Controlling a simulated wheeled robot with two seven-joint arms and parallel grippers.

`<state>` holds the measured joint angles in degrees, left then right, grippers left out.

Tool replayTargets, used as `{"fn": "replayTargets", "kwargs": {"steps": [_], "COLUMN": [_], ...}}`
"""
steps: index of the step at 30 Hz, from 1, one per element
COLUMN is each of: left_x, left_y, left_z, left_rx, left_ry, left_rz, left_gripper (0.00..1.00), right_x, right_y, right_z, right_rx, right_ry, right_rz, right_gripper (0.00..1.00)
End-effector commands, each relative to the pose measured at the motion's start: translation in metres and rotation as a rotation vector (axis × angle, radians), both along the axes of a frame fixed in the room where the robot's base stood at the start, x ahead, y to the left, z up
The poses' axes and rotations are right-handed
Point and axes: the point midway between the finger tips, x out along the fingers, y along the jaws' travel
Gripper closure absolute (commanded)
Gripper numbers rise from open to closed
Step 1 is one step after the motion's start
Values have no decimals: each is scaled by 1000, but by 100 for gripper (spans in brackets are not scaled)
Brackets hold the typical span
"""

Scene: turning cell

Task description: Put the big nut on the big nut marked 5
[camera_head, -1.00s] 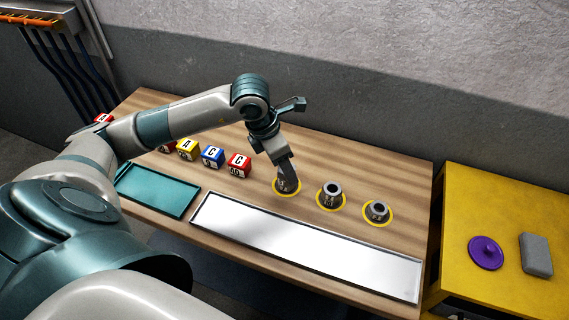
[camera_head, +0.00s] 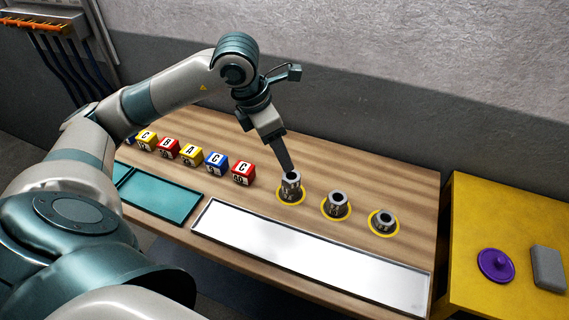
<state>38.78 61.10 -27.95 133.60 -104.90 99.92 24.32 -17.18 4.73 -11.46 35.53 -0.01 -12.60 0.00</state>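Three grey metal nuts or nut stacks stand upright on yellow rings on the wooden table. The left one (camera_head: 291,187) is the tallest, the middle one (camera_head: 338,204) is shorter, and the right one (camera_head: 384,221) is the lowest. Their small markings are too blurred to read, so I cannot tell which is marked 5. My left gripper (camera_head: 287,166) points down just above and behind the left stack, whose open top is visible. Its fingers overlap in this view, and I see nothing held between them. My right gripper is not in view.
Several lettered blocks (camera_head: 191,154) stand in a row at the left. A teal tray (camera_head: 160,197) and a long silver tray (camera_head: 310,246) lie along the front. A yellow table (camera_head: 500,215) at right holds a purple disc (camera_head: 496,265) and a grey block (camera_head: 548,268).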

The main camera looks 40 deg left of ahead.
Motion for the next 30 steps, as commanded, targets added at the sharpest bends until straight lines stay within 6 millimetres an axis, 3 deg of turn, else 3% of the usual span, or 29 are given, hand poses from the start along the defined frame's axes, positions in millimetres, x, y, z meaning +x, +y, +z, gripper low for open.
{"fn": "replayTargets", "kwargs": {"steps": [9,30], "left_x": [-7,-7], "left_y": [4,4], "left_z": [27,28], "left_rx": [-1,-1], "left_ry": [-1,0], "left_rz": [0,0], "left_gripper": [46,46], "right_x": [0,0], "right_y": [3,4], "right_z": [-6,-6], "right_rx": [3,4], "right_ry": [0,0], "right_rz": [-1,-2], "right_gripper": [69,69]}}
